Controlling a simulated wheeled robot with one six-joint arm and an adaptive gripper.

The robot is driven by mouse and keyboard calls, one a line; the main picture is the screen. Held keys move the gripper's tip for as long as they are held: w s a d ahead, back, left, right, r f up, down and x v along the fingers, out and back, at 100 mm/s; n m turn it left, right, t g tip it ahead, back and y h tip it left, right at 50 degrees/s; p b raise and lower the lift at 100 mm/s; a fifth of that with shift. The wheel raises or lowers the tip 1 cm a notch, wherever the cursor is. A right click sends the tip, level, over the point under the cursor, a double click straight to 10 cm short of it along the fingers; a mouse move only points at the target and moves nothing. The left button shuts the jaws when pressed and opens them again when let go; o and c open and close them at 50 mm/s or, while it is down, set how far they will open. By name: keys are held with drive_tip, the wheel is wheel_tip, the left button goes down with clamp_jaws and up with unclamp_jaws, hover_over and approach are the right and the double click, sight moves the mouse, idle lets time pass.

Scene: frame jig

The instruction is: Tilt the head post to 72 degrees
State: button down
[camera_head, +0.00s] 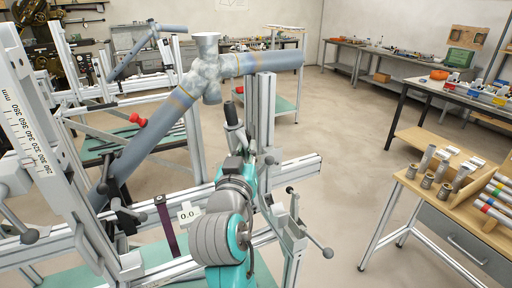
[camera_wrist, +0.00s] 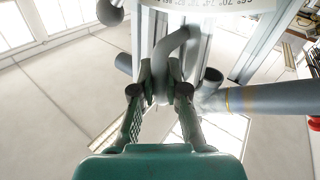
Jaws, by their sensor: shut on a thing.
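An upright aluminium post (camera_head: 266,105) stands just right of my gripper in the head view; I take it to be the head post. It looks near vertical. My gripper (camera_head: 236,140) is partly hidden behind my wrist there. In the wrist view my gripper (camera_wrist: 160,85) has both fingers closed on a dark grey curved handle (camera_wrist: 180,40). A white curved scale (camera_wrist: 215,4) with numbers shows at the top edge of the wrist view; its pointer is not readable. A small display (camera_head: 188,215) reads 0.0 on the jig beam.
Grey-blue frame tubes (camera_head: 155,138) join at a lug (camera_head: 205,78) close left of the post. A lever with ball knobs (camera_head: 310,232) stands right of my arm. A left upright (camera_head: 28,120) carries a mm scale. A wooden bench (camera_head: 405,178) stands right; floor between is clear.

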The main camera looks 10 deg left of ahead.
drive_tip(key=s+a, duration=0.1)
drive_tip(key=s+a+f+n, duration=0.1)
drive_tip(key=a, duration=0.1)
drive_tip(key=shift+a+n+t, duration=0.1)
drive_tip(key=shift+n+t, duration=0.2)
drive_tip(key=shift+t, duration=0.1)
drive_tip(key=c, duration=1.2)
unclamp_jaws()
drive_tip(key=shift+s, duration=0.1)
drive_tip(key=s, duration=0.4)
drive_tip(key=s+f, duration=0.1)
drive_tip(key=s, duration=0.6)
drive_tip(key=shift+s+f, duration=0.35)
drive_tip(key=shift+s, duration=0.05)
